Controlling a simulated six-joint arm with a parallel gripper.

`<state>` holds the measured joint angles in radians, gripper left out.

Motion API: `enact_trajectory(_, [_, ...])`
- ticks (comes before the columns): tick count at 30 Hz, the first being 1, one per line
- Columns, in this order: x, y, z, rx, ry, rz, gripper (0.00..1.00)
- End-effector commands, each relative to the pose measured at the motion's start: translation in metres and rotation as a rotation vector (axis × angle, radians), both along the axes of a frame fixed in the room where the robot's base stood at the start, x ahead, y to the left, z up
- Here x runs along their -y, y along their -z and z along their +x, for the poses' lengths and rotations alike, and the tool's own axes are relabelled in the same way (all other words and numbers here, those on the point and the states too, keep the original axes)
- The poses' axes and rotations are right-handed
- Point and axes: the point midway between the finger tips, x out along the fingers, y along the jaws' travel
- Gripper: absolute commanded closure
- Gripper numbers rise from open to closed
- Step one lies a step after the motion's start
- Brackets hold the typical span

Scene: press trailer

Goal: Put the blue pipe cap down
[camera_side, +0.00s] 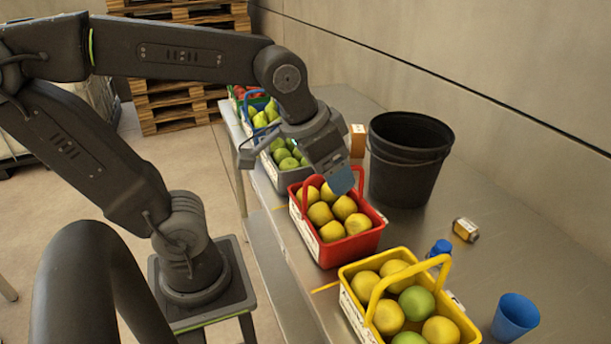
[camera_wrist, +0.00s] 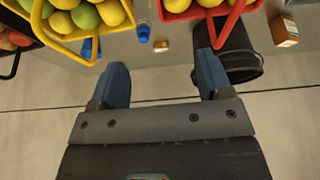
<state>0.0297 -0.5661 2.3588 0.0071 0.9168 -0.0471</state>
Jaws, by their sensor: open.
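The blue pipe cap (camera_side: 439,250) appears to be the small blue piece on the metal table, beside the yellow basket's handle. In the wrist view the blue pipe cap (camera_wrist: 143,34) shows between the yellow and red baskets, beyond my fingertips. My gripper (camera_side: 341,181) is above the back part of the red basket, well apart from the cap. In the wrist view my gripper (camera_wrist: 161,66) has its two blue fingers spread wide with nothing between them.
The red basket (camera_side: 345,247) and yellow basket (camera_side: 460,316) hold round fruit.

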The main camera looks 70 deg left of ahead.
Motion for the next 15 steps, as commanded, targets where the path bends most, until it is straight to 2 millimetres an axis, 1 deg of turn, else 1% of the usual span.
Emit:
enact_trajectory(1, [-0.003, 0.003, -0.013, 0.023, 0.0, 0.002, 0.28])
enact_trajectory(3, [-0.004, 0.007, -0.025, 0.041, 0.005, 0.007, 0.28])
enact_trajectory(6, [-0.006, 0.012, -0.034, 0.056, 0.009, 0.011, 0.28])
enact_trajectory(9, [-0.006, 0.014, -0.038, 0.06, 0.011, 0.013, 0.28])
enact_trajectory(15, [-0.006, 0.014, -0.038, 0.06, 0.011, 0.013, 0.28])
